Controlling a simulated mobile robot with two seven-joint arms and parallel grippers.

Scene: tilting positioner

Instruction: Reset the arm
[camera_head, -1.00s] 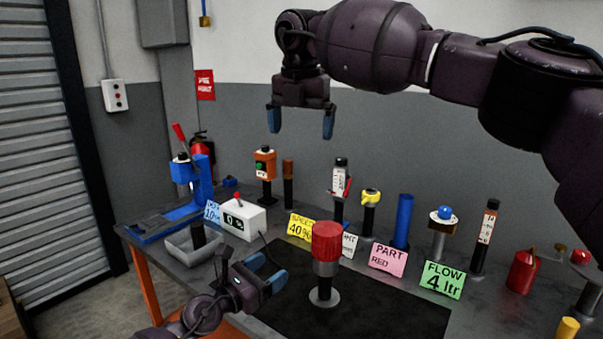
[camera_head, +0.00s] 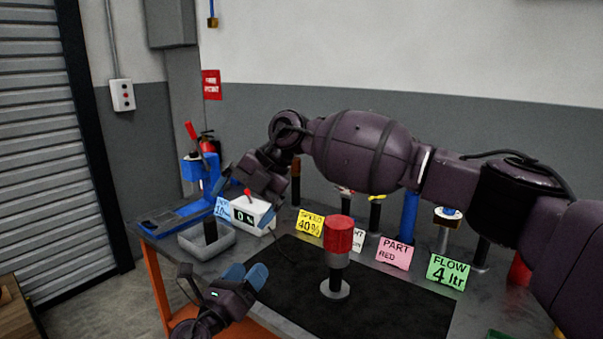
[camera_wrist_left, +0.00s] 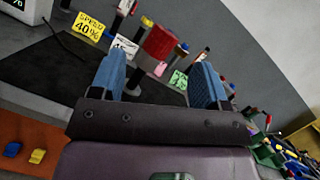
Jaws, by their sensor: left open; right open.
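My right gripper (camera_head: 248,203) has its blue fingers spread at the white box (camera_head: 245,226) that reads 0 %, with the box's red-knobbed lever (camera_head: 248,193) showing between them. I cannot tell whether the fingers touch it. My left gripper (camera_head: 246,275) is open and empty above the table's front left. In the left wrist view its blue fingers (camera_wrist_left: 158,82) stand apart with nothing between them. A red cylinder (camera_head: 339,235) stands upright on a dark post with a round base on the black mat (camera_head: 400,305). It also shows in the left wrist view (camera_wrist_left: 161,42).
A blue press (camera_head: 196,175) with a red handle stands at the back left, behind a grey tray (camera_head: 224,243). Yellow SPEED 40% (camera_head: 310,222), pink PART RED (camera_head: 394,254) and green FLOW 4 ltr (camera_head: 446,272) cards line the table. My right arm hides several posts behind them.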

